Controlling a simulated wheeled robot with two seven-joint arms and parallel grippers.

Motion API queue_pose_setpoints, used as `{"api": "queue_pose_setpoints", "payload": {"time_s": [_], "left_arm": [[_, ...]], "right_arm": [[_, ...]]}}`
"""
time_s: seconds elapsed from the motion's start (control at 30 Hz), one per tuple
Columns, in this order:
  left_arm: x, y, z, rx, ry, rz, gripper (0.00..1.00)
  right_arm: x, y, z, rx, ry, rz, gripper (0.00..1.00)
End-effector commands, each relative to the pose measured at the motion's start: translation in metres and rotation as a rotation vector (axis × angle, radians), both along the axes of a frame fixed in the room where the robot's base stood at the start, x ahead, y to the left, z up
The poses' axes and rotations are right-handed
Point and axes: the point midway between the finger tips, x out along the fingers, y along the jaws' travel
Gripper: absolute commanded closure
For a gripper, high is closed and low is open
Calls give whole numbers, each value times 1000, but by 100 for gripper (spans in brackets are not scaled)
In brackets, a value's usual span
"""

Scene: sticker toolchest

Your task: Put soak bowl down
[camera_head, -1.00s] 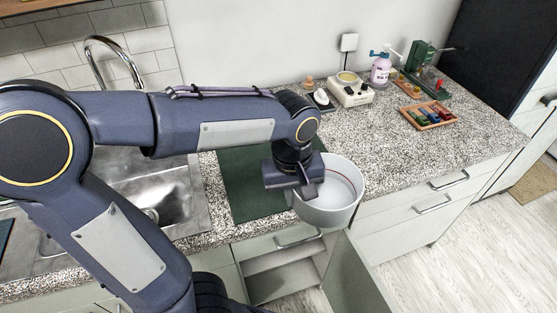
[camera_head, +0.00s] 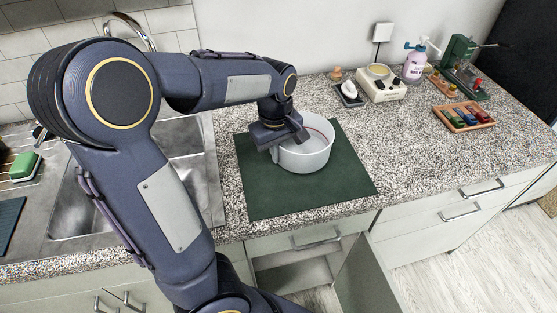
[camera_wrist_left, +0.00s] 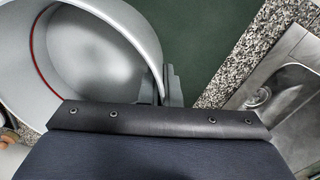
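The soak bowl (camera_head: 306,157) is a white-grey round bowl with a red line inside. In the head view it is upright over the dark green mat (camera_head: 270,195) on the counter. I cannot tell whether its base touches the mat. My left gripper (camera_head: 287,140) is at the bowl's left rim, shut on the bowl wall. In the left wrist view the bowl (camera_wrist_left: 85,55) fills the left, with its wall at the gripper fingers (camera_wrist_left: 165,85). My right gripper is not in view.
A sink (camera_head: 185,160) lies left of the mat. A white device (camera_head: 380,86), a spray bottle (camera_head: 414,64), a green press (camera_head: 460,65) and a wooden tray (camera_head: 466,117) stand at the back right. The counter right of the mat is clear.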

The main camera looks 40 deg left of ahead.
Motion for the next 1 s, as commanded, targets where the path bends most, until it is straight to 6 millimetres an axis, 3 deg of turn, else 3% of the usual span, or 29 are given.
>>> {"api": "queue_pose_setpoints", "payload": {"time_s": [0.23,0.43,0.83,1.0], "left_arm": [[13,9,-19,1,2,1,100],[13,9,-45,-1,0,1,100],[13,8,-52,-2,-1,0,100],[13,8,-51,-2,-1,0,76]], "right_arm": [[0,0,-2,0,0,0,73],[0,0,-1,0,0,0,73],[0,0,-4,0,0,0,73],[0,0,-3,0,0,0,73]]}}
